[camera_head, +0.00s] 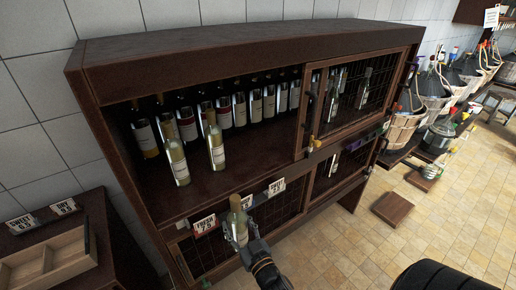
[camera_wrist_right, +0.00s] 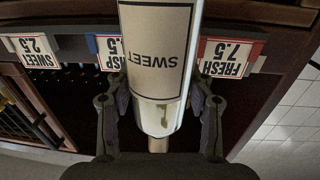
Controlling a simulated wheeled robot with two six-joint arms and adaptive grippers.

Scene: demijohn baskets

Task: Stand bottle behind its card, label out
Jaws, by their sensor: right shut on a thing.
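My right gripper (camera_head: 241,238) is shut on a pale yellow-green wine bottle (camera_head: 236,214), low on its body, in front of the cabinet's shelf edge. In the right wrist view the held bottle (camera_wrist_right: 158,60) stands between the fingers, its white label reading SWEET upside down. The FRESH card (camera_head: 204,225) is left of the bottle on the shelf edge, the SWEET card (camera_head: 277,187) right of it. The CRISP card (camera_wrist_right: 110,48) is partly hidden by the bottle in the wrist view. My left gripper is not in view.
Two bottles (camera_head: 176,160) (camera_head: 215,143) stand forward on the open shelf (camera_head: 225,182), with a dark row of bottles behind. A mesh door (camera_head: 360,90) covers the right side. A divided wooden tray (camera_head: 45,265) is at left, demijohn baskets (camera_head: 400,128) at right.

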